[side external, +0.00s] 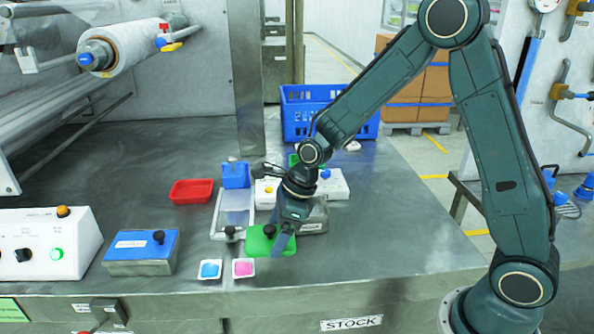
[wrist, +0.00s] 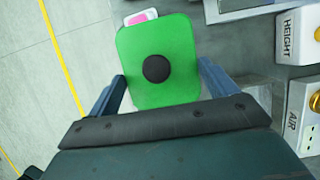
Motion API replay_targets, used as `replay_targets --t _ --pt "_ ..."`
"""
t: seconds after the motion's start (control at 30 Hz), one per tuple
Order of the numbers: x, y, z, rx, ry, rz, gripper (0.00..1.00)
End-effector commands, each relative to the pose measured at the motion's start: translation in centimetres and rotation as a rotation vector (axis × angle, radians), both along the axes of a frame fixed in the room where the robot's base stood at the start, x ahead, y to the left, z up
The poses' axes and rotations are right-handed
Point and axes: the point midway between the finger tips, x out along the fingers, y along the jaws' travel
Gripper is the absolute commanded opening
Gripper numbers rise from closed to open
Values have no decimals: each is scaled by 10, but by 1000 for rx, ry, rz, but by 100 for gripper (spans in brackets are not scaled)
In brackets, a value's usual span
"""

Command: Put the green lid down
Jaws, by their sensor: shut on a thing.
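The green lid (side external: 262,243) is a flat square plate with a round black knob, near the front of the steel table in the side view. In the wrist view the green lid (wrist: 155,95) lies between my two fingers, seen from above with its knob in the middle. My gripper (side external: 284,240) reaches down at the lid's right side and is shut on its edges; the wrist view shows the gripper (wrist: 160,88) with one finger on each side. I cannot tell whether the lid touches the table. A green patch also shows behind my wrist, mostly hidden.
A pink dish (side external: 243,268) and a blue dish (side external: 209,269) lie in front of the lid, near the table edge. A steel container (side external: 315,219) is close behind my gripper. A blue-lidded box (side external: 140,252) and a red tray (side external: 191,191) stand left. Bare table lies right.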

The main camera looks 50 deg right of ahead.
Motion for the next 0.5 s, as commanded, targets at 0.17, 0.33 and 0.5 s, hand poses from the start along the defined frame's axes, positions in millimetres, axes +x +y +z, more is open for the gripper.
replay_targets --t 0.17,0.33,0.5 --pt "-1 0 -12 0 3 0 63" --pt "-1 0 -31 0 3 -1 63" --pt "0 0 -42 0 1 0 63"
